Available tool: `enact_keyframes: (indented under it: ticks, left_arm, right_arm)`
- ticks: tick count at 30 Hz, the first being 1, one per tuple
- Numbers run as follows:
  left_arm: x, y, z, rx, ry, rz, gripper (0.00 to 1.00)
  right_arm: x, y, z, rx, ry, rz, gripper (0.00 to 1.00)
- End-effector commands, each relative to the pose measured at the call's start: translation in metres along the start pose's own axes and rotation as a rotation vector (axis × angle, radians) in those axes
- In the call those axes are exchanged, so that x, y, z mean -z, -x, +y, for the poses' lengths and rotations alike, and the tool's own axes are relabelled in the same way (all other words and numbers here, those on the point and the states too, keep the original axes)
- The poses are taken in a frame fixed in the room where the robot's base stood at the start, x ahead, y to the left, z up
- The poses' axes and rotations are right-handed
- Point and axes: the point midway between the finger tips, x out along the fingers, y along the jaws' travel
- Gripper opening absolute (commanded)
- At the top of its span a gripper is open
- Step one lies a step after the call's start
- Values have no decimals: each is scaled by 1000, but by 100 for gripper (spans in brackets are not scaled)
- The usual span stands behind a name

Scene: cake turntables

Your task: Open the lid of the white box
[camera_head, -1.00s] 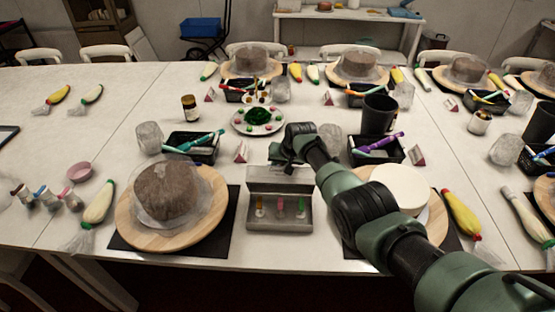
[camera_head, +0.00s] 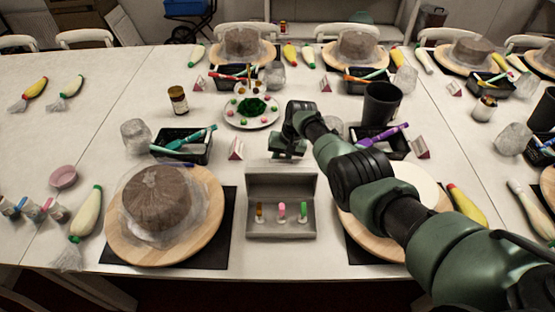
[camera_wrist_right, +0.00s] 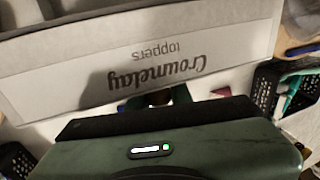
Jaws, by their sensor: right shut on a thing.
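The white box (camera_head: 282,231) looks light grey and stands near the table's front edge, between two cake boards. Its lid (camera_head: 282,184) stands raised at the back, and several small coloured toppers (camera_head: 281,210) show inside. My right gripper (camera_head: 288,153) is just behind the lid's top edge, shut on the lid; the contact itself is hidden. In the right wrist view the lid's outer face (camera_wrist_right: 150,60) bears upside-down lettering reading "toppers". My left gripper is not in view.
A wrapped brown cake (camera_head: 158,196) on a round board (camera_head: 211,218) stands left of the box. A white cake (camera_head: 412,180) is partly behind my right arm. Black trays (camera_head: 199,157) and a plate of decorations (camera_head: 233,119) lie behind.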

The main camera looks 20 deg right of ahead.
Motion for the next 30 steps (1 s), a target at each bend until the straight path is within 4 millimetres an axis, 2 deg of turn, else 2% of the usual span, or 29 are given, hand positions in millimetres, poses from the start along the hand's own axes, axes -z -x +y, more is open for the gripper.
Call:
enact_keyframes:
  ticks: [1, 5, 10, 15, 16, 18, 27, 30]
  left_arm:
    - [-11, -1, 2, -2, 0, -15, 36]
    - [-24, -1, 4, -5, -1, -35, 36]
    - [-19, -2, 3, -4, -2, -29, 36]
    - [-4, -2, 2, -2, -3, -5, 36]
    - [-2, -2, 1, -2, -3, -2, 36]
    - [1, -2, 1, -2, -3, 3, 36]
    - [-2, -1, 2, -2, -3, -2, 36]
    - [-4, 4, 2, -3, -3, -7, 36]
  right_arm:
    - [-4, -5, 3, -5, 0, -8, 0]
    - [-4, -6, 3, -6, 0, -9, 0]
    - [-4, -6, 4, -6, 0, -10, 0]
    - [-5, -6, 4, -7, 0, -10, 0]
    - [-5, -6, 4, -7, 0, -11, 23]
    - [-4, -6, 4, -6, 0, -10, 43]
    - [-2, -3, 2, -3, 0, -5, 43]
    - [-1, 4, 1, -3, 0, -3, 43]
